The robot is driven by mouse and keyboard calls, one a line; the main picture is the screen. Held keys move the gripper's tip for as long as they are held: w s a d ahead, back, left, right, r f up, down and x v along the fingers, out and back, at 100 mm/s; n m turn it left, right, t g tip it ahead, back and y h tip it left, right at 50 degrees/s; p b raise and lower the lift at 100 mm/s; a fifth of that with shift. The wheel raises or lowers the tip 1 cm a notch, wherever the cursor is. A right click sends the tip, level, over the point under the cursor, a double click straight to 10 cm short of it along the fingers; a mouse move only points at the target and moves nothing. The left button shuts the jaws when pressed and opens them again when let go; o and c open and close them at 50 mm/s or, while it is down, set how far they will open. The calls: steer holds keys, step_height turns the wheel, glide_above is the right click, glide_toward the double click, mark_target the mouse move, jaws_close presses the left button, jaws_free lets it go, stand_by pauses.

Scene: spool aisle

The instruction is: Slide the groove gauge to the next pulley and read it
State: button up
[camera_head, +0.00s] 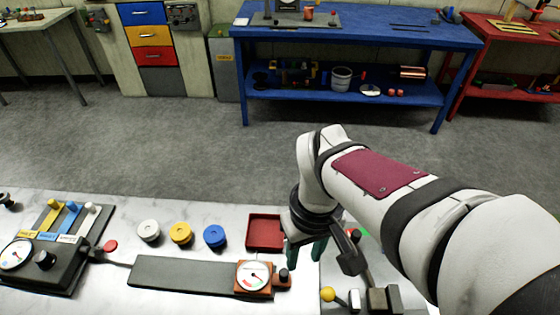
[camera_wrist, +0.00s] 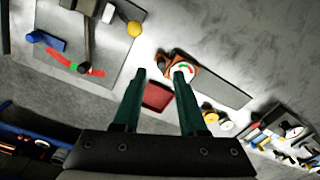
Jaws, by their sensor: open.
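A round white dial gauge (camera_head: 253,277) on an orange-brown block sits at the right end of a dark flat bar (camera_head: 190,275). A dark knob (camera_head: 284,276) stands at the block's right side. The dial has green and red marks; its needle reading is too small to tell. White (camera_head: 148,231), yellow (camera_head: 181,233) and blue (camera_head: 214,236) discs, perhaps the pulleys, lie in a row behind the bar. My gripper (camera_wrist: 161,73) has green fingers, apart and empty. In the wrist view the gauge (camera_wrist: 184,68) shows beside the right fingertip, with no clear contact.
A shallow red tray (camera_head: 265,232) lies behind the gauge, left of my gripper. A dark box (camera_head: 50,270) with a dial and three coloured levers stands at the left. A yellow ball knob (camera_head: 327,294) and metal blocks are at the right, below my arm.

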mark_target(284, 272)
steer(key=w+a+f+n, duration=0.2)
steer(key=w+a+n, duration=0.2)
steer(key=f, duration=1.5)
steer(key=shift+s+d+f, duration=0.15)
steer(key=shift+d+f, duration=0.1)
steer(key=shift+d, duration=0.05)
jaws_close()
